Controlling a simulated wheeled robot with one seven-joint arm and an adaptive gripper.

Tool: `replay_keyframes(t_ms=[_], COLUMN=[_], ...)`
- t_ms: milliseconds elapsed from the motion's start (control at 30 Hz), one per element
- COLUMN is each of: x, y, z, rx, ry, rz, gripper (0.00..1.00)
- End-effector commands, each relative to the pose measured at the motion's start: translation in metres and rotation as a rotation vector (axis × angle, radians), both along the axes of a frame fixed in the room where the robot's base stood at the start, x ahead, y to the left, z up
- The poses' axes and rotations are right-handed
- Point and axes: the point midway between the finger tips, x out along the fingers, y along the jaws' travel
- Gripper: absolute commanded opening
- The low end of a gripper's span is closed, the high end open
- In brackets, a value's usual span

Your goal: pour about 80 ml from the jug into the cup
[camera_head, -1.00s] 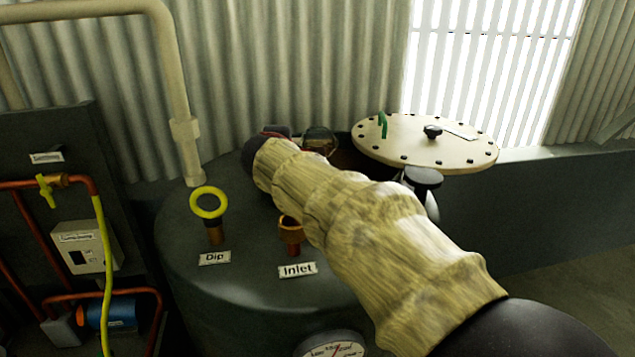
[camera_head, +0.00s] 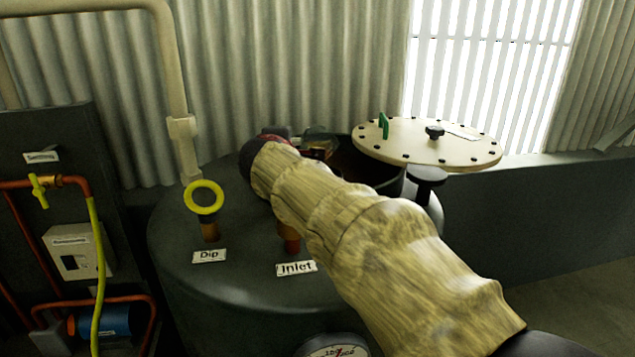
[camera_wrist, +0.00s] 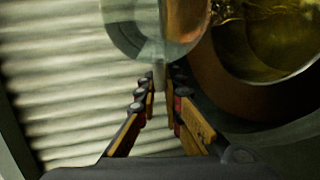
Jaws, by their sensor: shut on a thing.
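My gripper (camera_wrist: 163,85) is shut on a thin grey part of a clear vessel, which looks like the jug (camera_wrist: 125,35), at the top of the wrist view. In the head view the glass jug (camera_head: 322,138) shows as a small tilted shape beyond my sleeved arm, above the back of the dark tank. My gripper is mostly hidden there by the arm. A golden streak (camera_wrist: 232,12) shows beside the jug in the wrist view; I cannot tell whether it is flowing. I cannot make out a cup for certain.
The dark tank (camera_head: 225,285) has an open round hatch (camera_head: 365,168); its bolted lid (camera_head: 410,150) is swung to the right. A round opening with golden liquid (camera_wrist: 275,35) shows in the wrist view. A yellow dip ring (camera_head: 204,198) and corrugated wall (camera_head: 290,60) are near.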

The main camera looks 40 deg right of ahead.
Motion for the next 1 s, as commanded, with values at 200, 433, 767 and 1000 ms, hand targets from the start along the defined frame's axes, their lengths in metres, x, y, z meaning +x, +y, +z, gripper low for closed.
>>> replay_keyframes(t_ms=[200, 433, 767, 1000], x=[-0.001, -0.001, 0.000, 0.002], y=[0.001, 0.001, 0.000, -0.003], z=[-0.002, -0.003, 0.011, 0.015], rx=[-0.014, -0.026, 0.003, 0.051], ry=[-0.014, -0.029, 0.005, 0.054], rz=[0.001, 0.001, 0.000, 0.001], gripper=[0.00, 0.00, 0.00, 0.00])
